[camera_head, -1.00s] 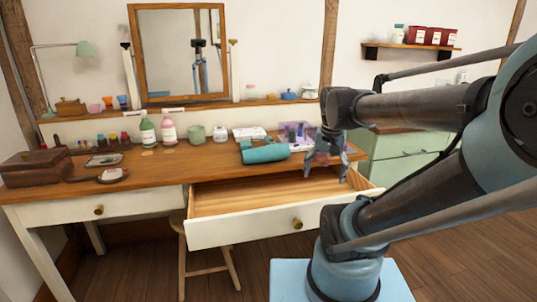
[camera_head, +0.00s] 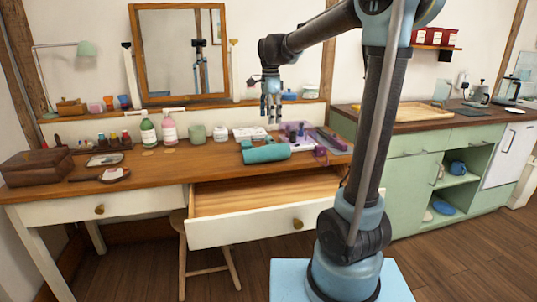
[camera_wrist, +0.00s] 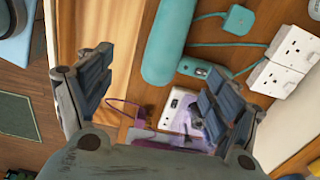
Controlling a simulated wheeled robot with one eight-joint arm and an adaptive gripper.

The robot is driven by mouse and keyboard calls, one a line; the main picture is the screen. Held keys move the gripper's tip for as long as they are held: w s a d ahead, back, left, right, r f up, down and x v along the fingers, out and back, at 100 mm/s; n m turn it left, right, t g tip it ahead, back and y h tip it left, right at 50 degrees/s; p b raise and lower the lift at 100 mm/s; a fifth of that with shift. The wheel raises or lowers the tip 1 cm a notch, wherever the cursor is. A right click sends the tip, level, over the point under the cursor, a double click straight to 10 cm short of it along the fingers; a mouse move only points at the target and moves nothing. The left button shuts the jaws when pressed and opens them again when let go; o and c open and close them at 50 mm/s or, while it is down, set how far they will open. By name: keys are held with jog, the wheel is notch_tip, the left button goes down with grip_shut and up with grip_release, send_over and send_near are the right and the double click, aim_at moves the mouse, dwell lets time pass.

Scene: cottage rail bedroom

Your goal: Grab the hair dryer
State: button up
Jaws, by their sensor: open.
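The teal hair dryer (camera_head: 264,152) lies on the wooden vanity top, near its front edge and behind the open drawer. In the wrist view its teal barrel (camera_wrist: 168,38) shows at the upper middle, ahead of the fingers. My gripper (camera_head: 271,115) is raised above the desk, in line with the hair dryer in the head view and apart from it. In the wrist view the two fingers of my gripper (camera_wrist: 150,75) are spread with nothing between them held.
The empty drawer (camera_head: 260,193) stands pulled out below the top.

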aim_at(266, 154)
jog(key=shift+m, duration=0.3)
jog(key=f, duration=0.5)
jog(key=a+f, duration=0.1)
jog(key=f, duration=0.5)
jog(key=w+f, duration=0.1)
jog(key=f, duration=0.5)
jog(key=shift+a+f, duration=0.2)
jog(key=shift+a, duration=0.1)
jog(key=c, duration=1.6)
